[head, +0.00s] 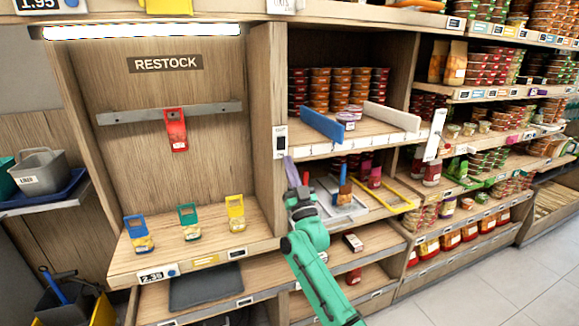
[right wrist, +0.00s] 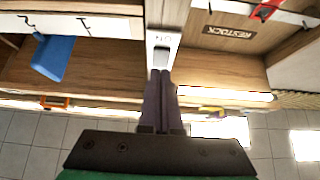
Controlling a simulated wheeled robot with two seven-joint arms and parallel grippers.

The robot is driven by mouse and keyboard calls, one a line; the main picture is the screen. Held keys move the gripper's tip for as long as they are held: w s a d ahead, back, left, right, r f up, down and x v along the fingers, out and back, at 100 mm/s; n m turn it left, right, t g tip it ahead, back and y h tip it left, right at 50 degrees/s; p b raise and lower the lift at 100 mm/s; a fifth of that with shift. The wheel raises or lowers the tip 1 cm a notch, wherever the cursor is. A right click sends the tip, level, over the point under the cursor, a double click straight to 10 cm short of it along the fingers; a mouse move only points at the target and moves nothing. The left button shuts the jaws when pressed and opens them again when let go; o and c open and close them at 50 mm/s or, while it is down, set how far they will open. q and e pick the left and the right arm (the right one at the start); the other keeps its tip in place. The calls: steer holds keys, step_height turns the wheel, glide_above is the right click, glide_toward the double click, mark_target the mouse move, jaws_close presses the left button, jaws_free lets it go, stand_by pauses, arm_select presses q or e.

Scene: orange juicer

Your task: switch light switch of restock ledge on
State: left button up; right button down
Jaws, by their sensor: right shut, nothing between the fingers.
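The light switch (head: 280,141) is a pale plate with a dark rocker on the front of the wooden post at the right side of the restock ledge (head: 215,247). It also shows in the right wrist view (right wrist: 161,52). My right gripper (head: 288,160) is shut and empty, its purple-grey fingertips just below the switch in the head view. In the right wrist view the fingertips (right wrist: 160,73) reach the plate's edge by the rocker; I cannot tell if they touch. The strip lamp (head: 140,31) above the ledge glows bright white. My left gripper is out of view.
A RESTOCK sign (head: 165,64) and a rail (head: 180,112) with a red hanging item (head: 175,130) are on the back panel. Several small packs stand on the ledge. Shelves with cans and a blue divider (head: 322,126) lie right of the post. Floor is clear at lower right.

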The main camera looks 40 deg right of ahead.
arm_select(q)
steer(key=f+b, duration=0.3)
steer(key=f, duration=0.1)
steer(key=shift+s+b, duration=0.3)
arm_select(e)
steer(key=w+f+v, duration=0.1)
steer(key=v, duration=0.8)
steer(key=shift+s+f, duration=0.25)
steer(key=shift+f, duration=0.2)
